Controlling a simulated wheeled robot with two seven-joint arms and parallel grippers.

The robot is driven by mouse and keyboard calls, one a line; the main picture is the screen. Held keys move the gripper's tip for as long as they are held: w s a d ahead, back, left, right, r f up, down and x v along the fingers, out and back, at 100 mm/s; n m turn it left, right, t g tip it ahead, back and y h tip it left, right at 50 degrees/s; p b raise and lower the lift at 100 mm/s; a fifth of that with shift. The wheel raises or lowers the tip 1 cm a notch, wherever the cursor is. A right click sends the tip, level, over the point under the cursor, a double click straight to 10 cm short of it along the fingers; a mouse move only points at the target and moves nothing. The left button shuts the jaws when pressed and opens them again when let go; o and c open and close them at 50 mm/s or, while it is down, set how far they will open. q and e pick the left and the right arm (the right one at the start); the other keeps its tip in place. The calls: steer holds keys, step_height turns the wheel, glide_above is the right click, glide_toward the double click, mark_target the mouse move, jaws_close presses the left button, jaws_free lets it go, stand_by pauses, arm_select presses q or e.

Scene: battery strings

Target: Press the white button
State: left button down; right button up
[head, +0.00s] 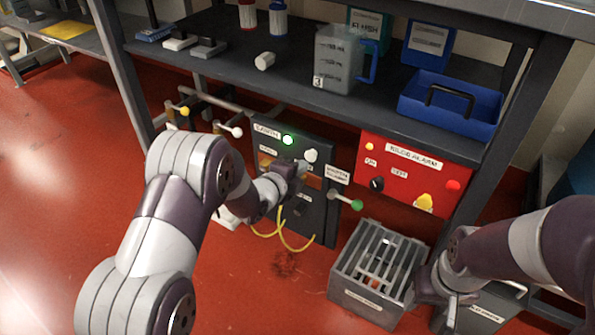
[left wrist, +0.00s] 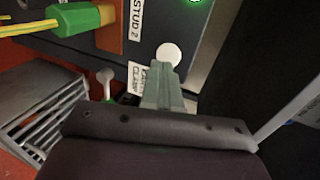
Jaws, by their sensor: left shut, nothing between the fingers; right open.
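The round white button (head: 311,155) is on the front of the dark panel (head: 318,205), right of a lit green lamp (head: 288,140). It also shows in the left wrist view (left wrist: 169,53). My left gripper (head: 302,167) is shut and empty, with its fingertips at the lower edge of the button. In the left wrist view, the shut fingertips (left wrist: 161,66) overlap the button's lower edge; I cannot tell whether they touch it. My right gripper (head: 447,297) is open and low at the right, away from the panel.
A red alarm box (head: 414,172) hangs right of the panel. A grey slatted box (head: 380,271) stands on the red floor. Yellow cables (head: 282,237) hang below the panel. The shelf above holds a jug (head: 337,60) and a blue tray (head: 450,115). White-, yellow- and green-knobbed levers stick out near the panel.

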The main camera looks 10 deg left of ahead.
arm_select(q)
steer(key=p+v, duration=0.5)
steer(key=v, duration=0.5)
steer(key=shift+a, duration=0.1)
